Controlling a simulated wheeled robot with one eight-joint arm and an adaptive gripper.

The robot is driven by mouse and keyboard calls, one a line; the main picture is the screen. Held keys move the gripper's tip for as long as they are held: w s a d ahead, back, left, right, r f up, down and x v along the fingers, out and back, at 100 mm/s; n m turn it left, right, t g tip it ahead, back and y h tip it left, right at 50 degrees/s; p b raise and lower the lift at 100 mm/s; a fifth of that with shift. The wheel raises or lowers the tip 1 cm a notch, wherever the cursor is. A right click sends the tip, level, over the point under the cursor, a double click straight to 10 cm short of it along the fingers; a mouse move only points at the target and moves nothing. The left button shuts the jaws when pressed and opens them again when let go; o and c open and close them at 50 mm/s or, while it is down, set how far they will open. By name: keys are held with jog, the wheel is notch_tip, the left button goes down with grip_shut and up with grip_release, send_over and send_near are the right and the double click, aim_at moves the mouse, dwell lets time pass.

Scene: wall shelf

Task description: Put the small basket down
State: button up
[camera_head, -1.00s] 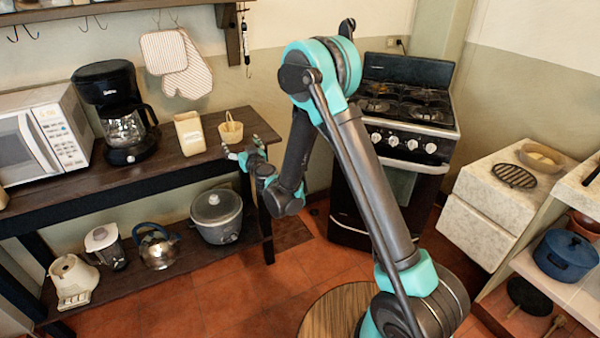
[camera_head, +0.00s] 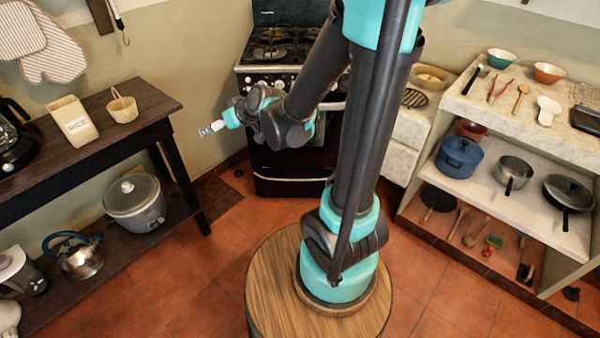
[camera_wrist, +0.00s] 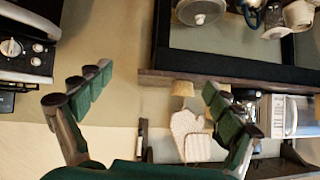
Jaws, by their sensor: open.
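The small basket (camera_head: 122,107) is pale and woven, with a raised handle. It stands upright on the dark wooden table (camera_head: 158,98), near its right end, beside a cream box marked RICE (camera_head: 74,121). My gripper (camera_head: 210,128) is off the table's right end, to the right of the basket and clear of it. The wrist view shows my gripper (camera_wrist: 155,92) with its fingers spread wide and nothing between them. A beige object behind the right finger there may be the basket or the box; I cannot tell which.
A black stove (camera_head: 290,150) stands behind my arm. A rice cooker (camera_head: 135,203) and a kettle (camera_head: 75,255) sit on the lower shelf. A stone counter (camera_head: 520,100) with bowls and pans is at right. Tiled floor lies open between table and stove.

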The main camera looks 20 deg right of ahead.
jog(key=s+d+f+m+g+h, duration=0.2)
jog(key=s+d+f+m+h, duration=0.1)
jog(key=s+d, duration=0.6)
jog(key=s+d+f+m+g+h, duration=0.2)
jog(key=s+d+f, duration=0.3)
jog(key=s+d, duration=0.4)
jog(key=shift+s+d+f+m+h, duration=0.15)
jog(key=shift+d+f+m+h, duration=0.15)
jog(key=shift+d+m+h, duration=0.35)
